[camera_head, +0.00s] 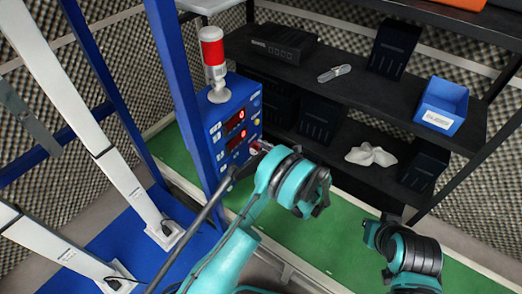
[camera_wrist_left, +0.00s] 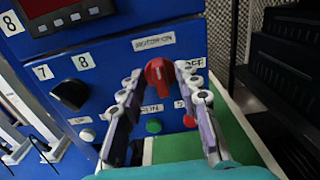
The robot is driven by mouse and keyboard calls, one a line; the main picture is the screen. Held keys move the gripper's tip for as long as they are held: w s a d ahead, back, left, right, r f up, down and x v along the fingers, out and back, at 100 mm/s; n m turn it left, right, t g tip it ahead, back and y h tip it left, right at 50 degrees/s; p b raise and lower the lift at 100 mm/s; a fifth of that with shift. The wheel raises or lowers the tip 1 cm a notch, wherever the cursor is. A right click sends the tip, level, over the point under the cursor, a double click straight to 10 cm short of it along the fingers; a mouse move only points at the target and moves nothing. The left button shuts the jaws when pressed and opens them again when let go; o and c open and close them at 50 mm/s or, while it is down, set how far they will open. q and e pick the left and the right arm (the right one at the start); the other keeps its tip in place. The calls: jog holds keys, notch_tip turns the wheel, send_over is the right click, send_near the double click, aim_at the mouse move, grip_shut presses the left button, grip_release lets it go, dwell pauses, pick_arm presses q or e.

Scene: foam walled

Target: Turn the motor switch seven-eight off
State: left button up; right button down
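The blue control box (camera_head: 217,120) stands on the left with a red and white beacon on top. In the left wrist view, a red rotary switch (camera_wrist_left: 159,76) sits on its blue face, under a "MOTOR-ON" label and left of an "OFF" label. A black knob (camera_wrist_left: 70,94) to its left has labels 7 and 8 above it. My left gripper (camera_wrist_left: 160,78) is open, with one finger on each side of the red switch and visible gaps; contact cannot be told. In the head view it reaches the box's lower right side. My right gripper (camera_head: 385,232) is at lower right, its fingers unclear.
A green button (camera_wrist_left: 153,126) and a red button (camera_wrist_left: 189,120) sit below the switch. A blue post (camera_head: 178,90) stands just left of the box. Black shelves with bins, including a blue bin (camera_head: 441,105), stand behind. Green floor (camera_head: 320,240) lies below the shelves.

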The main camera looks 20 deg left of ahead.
pick_arm(q)
grip_shut()
jog(key=shift+m, duration=0.3)
jog(key=m+b, duration=0.2)
jog(key=m, duration=0.1)
jog(key=shift+w+m, duration=0.15)
jog(key=shift+m, duration=0.15)
jog(key=m+b, duration=0.3)
jog(key=m, duration=1)
jog(key=shift+w+f+m, duration=0.1)
jog(key=shift+f+m, duration=0.05)
jog(key=shift+m, duration=0.15)
dwell(0.4)
